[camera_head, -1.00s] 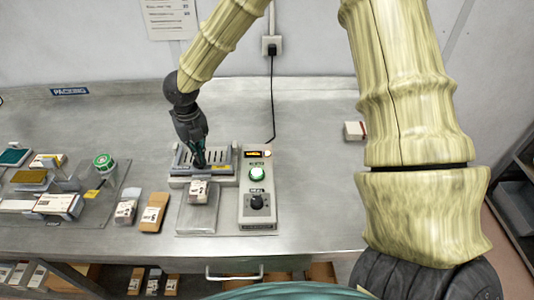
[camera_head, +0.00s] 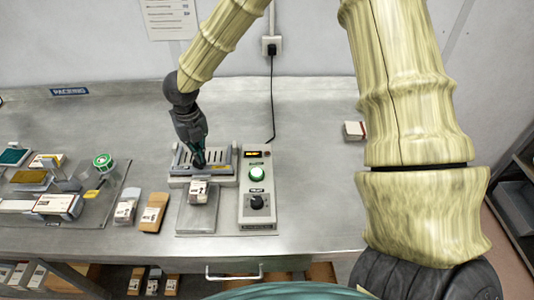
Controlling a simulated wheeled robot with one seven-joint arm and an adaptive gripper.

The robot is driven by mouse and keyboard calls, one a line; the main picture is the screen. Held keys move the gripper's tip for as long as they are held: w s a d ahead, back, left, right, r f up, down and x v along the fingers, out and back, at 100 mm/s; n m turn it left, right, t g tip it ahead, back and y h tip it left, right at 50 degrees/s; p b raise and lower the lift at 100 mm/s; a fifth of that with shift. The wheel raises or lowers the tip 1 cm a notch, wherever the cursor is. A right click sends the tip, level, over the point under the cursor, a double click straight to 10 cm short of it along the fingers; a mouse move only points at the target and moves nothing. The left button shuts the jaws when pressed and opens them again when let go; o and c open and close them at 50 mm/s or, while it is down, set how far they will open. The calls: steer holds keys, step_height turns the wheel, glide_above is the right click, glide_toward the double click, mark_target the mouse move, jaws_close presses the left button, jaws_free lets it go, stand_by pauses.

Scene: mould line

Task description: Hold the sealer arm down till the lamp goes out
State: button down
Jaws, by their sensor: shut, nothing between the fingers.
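The sealer (camera_head: 183,225) stands on the bench with its grey slotted sealer arm (camera_head: 226,163) lying low across the back. A small indicator lamp (camera_head: 267,154) at the top right of the control panel (camera_head: 245,211) looks dark red and unlit. Beside it a small display (camera_head: 252,154) shows orange. A round green button (camera_head: 257,174) and a black knob (camera_head: 256,202) sit below. A packet (camera_head: 198,191) lies in front of the arm.
A small box (camera_head: 354,131) lies to the right. The bench between it and the sealer is clear.

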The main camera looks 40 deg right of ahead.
steer(key=shift+r, duration=0.1)
stand_by(0.3)
step_height(320, 180, up, 10)
steer(key=p, duration=0.8)
steer(key=shift+p, duration=0.4)
stand_by(0.6)
stand_by(0.5)
